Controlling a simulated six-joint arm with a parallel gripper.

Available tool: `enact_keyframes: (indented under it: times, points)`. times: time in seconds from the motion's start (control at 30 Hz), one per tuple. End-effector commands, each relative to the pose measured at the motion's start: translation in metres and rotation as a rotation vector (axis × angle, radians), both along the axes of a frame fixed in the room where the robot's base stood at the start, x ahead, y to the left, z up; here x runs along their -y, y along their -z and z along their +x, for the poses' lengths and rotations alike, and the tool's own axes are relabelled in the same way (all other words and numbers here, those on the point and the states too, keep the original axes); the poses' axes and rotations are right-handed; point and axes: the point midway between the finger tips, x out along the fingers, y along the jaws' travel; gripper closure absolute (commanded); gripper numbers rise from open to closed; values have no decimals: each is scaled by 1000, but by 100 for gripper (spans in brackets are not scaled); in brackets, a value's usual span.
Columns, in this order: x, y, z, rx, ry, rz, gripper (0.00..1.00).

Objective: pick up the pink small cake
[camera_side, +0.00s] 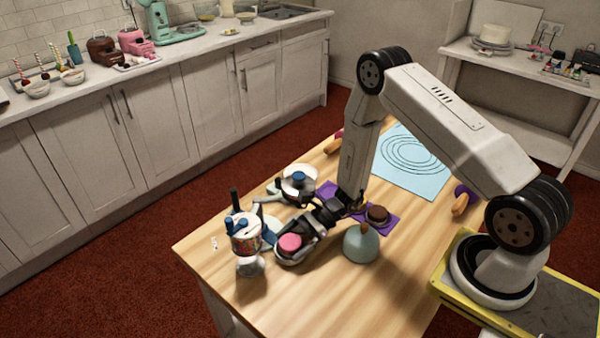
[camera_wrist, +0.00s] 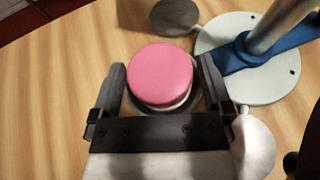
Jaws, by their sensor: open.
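The pink small cake (camera_wrist: 160,74) is a round cake with a pink top and a paler lower layer. It sits on a small dark round plate (camera_wrist: 190,103), and it also shows in the side view (camera_side: 290,243). My gripper (camera_wrist: 160,82) is open, with one finger at the left and one at the right of the cake. In the wrist view a small gap shows beside each finger. In the side view the gripper (camera_side: 291,246) is low around the cake at the table's front part. The cake's lower near side is partly hidden by the gripper.
A pale round base with a blue bar (camera_wrist: 250,70) stands close to the right finger. A light blue dome (camera_side: 361,244) and a brown cake (camera_side: 378,214) on a purple mat (camera_side: 388,225) are to the right.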

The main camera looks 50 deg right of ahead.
Motion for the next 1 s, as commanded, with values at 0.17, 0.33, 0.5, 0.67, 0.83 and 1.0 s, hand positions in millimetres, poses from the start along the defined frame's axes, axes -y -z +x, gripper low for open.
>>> enact_keyframes:
  times: [0.17, 0.33, 0.5, 0.67, 0.83, 1.0]
  points:
    - [0, 0, 0, 0, 0, 0, 0]
    - [0, 0, 0, 0, 0, 0, 41]
    - [0, 0, 0, 0, 0, 0, 84]
    - [0, 0, 0, 0, 0, 0, 84]
    - [0, -3, 0, 0, 0, 0, 84]
    - [0, -11, 0, 1, 1, 0, 84]
